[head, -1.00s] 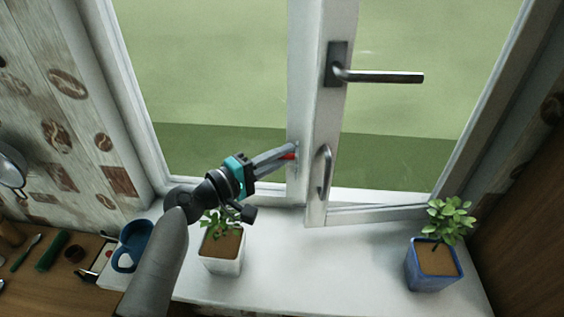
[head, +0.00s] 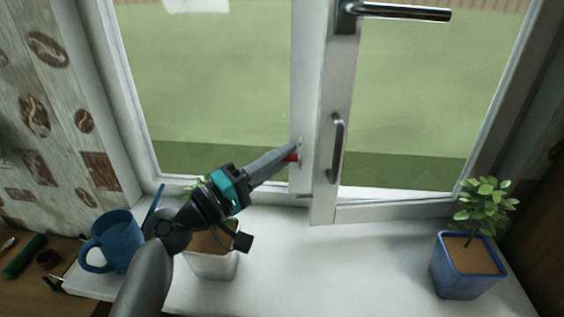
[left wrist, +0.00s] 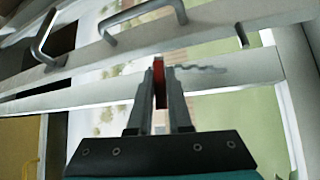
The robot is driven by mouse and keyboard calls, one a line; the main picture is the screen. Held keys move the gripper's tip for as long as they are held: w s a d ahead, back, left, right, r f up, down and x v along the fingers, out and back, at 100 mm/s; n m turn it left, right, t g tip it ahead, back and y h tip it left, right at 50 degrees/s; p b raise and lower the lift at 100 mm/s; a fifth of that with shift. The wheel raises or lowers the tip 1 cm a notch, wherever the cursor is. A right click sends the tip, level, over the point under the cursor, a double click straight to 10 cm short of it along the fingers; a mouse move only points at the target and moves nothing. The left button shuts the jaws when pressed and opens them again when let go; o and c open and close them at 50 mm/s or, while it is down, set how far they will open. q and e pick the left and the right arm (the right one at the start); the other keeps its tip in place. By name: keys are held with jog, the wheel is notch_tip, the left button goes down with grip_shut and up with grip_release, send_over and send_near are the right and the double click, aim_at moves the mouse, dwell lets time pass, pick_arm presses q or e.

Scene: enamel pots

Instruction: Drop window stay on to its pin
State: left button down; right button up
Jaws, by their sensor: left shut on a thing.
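My left gripper (head: 294,152) is at the white middle post of the window, in front of its lower part. In the left wrist view its two fingers (left wrist: 160,72) are closed on a narrow red piece, which I take for the grip of the window stay (left wrist: 158,88). A thin grey notched bar (left wrist: 205,70), seemingly part of the stay, shows to the right of the fingertips. In the head view only a bit of red (head: 291,158) shows beside the fingers. I cannot make out the pin. My right gripper is in neither view.
The sash (head: 325,205) stands slightly ajar, with a dark lever handle (head: 400,12) and a curved pull handle (head: 337,147). On the white sill (head: 335,265) are a white plant pot (head: 212,265), partly behind my arm, a blue plant pot (head: 468,275) and a blue mug (head: 115,240).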

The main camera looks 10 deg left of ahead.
pick_arm(q)
jog(key=shift+s+f, duration=0.2)
jog(key=shift+f, duration=0.1)
dwell(0.4)
jog(key=c, duration=0.8)
grip_release()
jog(key=shift+c, duration=0.2)
